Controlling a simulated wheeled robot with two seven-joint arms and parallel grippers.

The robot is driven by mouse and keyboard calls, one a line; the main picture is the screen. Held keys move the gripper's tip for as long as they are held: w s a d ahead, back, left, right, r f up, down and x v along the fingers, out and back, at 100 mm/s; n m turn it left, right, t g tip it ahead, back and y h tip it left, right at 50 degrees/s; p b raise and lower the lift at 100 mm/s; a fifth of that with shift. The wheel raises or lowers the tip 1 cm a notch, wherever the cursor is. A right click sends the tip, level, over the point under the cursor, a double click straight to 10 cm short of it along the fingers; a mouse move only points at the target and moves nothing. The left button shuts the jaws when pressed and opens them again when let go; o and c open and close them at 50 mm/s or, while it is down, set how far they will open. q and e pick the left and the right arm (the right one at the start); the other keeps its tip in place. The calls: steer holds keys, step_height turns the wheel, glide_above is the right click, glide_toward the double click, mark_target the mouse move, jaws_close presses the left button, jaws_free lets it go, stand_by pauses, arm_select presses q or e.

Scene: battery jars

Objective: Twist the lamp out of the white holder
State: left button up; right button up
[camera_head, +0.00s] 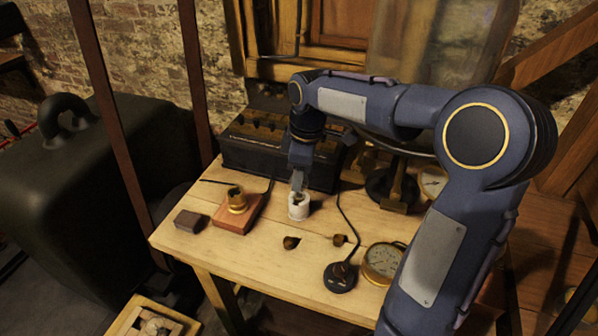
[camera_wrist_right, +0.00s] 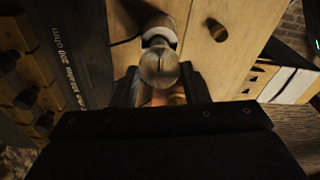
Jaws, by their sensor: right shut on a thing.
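The white holder (camera_head: 299,208) stands upright on the wooden table, near its middle. In the right wrist view the holder (camera_wrist_right: 157,33) shows partly behind the lamp's round glass bulb (camera_wrist_right: 159,66). My right gripper (camera_head: 298,186) points down just above the holder, its fingers shut on the lamp. The fingers also show on both sides of the bulb in the right wrist view (camera_wrist_right: 160,88). The lamp's lower end is hidden, so I cannot tell how deep it sits in the holder. My left gripper is not in view.
A wooden block with a brass socket (camera_head: 237,200) and a small dark block (camera_head: 191,221) lie left of the holder. A black box (camera_head: 262,155) stands behind. Small brass pieces (camera_head: 290,242), a corded black disc (camera_head: 340,277) and a brass dial (camera_head: 383,262) lie in front and right.

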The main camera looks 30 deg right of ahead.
steer(key=n+p, duration=0.1)
steer(key=n, duration=0.2)
steer(key=shift+r+p, duration=0.1)
steer(key=shift+p, duration=0.3)
steer(key=n+p, duration=0.1)
steer(key=n, duration=0.2)
steer(key=shift+g, duration=0.3)
steer(key=shift+n, duration=0.3)
steer(key=shift+n+p, duration=0.7)
steer(key=shift+n, duration=0.5)
steer(key=n+p, duration=0.1)
steer(key=n, duration=0.1)
steer(key=shift+n+g, duration=0.3)
steer(key=shift+n, duration=0.6)
steer(key=shift+p, duration=0.3)
